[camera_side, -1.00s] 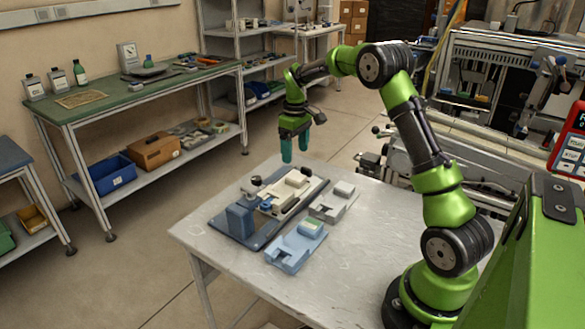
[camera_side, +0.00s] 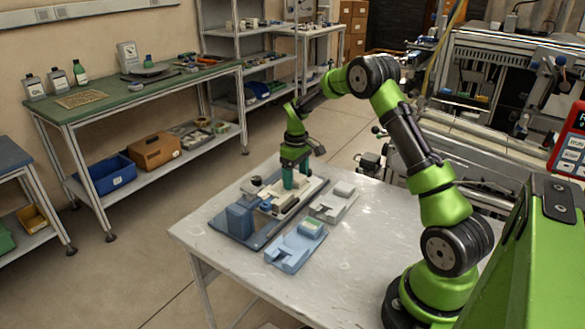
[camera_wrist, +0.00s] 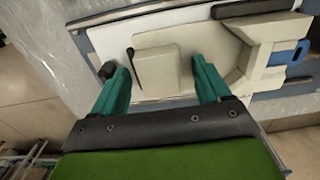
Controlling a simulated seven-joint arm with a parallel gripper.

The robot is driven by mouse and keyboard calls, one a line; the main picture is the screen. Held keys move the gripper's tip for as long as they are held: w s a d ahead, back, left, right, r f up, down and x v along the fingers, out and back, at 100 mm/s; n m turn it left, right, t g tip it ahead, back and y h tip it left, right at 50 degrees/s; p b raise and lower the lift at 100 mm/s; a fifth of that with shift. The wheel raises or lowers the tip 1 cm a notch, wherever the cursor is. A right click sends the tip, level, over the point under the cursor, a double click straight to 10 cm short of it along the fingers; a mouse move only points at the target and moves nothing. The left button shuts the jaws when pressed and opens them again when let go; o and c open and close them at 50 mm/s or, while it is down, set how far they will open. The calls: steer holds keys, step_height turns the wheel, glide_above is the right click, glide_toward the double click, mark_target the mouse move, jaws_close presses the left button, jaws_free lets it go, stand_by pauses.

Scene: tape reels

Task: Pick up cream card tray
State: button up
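The cream card tray (camera_side: 285,203) lies in the blue-grey fixture (camera_side: 219,223) on the table, with a raised cream block on it. In the wrist view the cream tray (camera_wrist: 217,38) fills the upper middle, with its block (camera_wrist: 157,74) between my fingers. My gripper (camera_side: 295,184) is low over the tray, pointing down. In the wrist view my gripper (camera_wrist: 160,72) is open, its teal fingers on either side of the block with a gap visible on each side. In the side view the fingers hide part of the block.
A grey tray (camera_side: 323,213) lies just right of the fixture, and a light blue tray (camera_side: 284,254) lies in front of it. A blue upright block stands at the fixture's near left corner. The table's front right area (camera_side: 345,270) is clear.

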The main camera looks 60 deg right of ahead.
steer(key=c, duration=1.2)
